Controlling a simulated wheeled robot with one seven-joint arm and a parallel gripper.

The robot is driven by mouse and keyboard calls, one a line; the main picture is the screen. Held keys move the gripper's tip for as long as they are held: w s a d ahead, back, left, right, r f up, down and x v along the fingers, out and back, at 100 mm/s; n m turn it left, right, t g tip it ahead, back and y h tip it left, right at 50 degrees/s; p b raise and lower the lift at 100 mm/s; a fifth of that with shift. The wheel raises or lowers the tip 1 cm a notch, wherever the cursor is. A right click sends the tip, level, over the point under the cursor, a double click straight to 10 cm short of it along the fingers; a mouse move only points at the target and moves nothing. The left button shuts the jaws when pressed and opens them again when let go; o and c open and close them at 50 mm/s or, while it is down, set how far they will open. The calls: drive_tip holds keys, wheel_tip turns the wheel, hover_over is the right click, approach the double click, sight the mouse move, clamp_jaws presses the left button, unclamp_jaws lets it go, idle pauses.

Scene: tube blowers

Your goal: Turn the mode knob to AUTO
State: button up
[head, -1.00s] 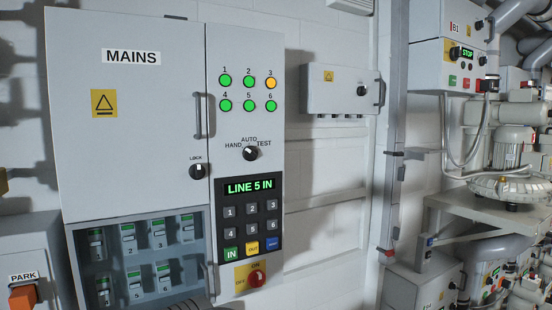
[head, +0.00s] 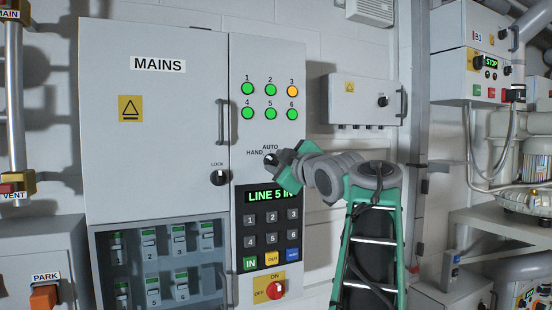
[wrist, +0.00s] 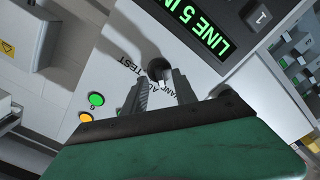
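The mode knob (head: 269,160) is a small dark knob on the MAINS cabinet, below the HAND, AUTO and TEST labels. In the wrist view the knob (wrist: 157,68) shows a white pointer mark, which seems to lean toward the HAND side; its exact setting is hard to tell. My gripper (head: 276,159) is at the knob from the right and covers the TEST label in the head view. In the wrist view my gripper (wrist: 161,82) is open, with its two dark fingers on either side of the knob. Contact cannot be made out.
The display (head: 269,195) reads LINE 5 IN, above a keypad (head: 271,230). A red ON/OFF knob (head: 276,289) is lower down. A LOCK knob (head: 220,177) and a door handle (head: 223,122) are to the left. Several indicator lamps (head: 270,101) are above, one yellow.

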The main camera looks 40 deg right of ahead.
drive_tip(key=shift+w+d, duration=0.1)
drive_tip(key=shift+w, duration=0.45)
clamp_jaws()
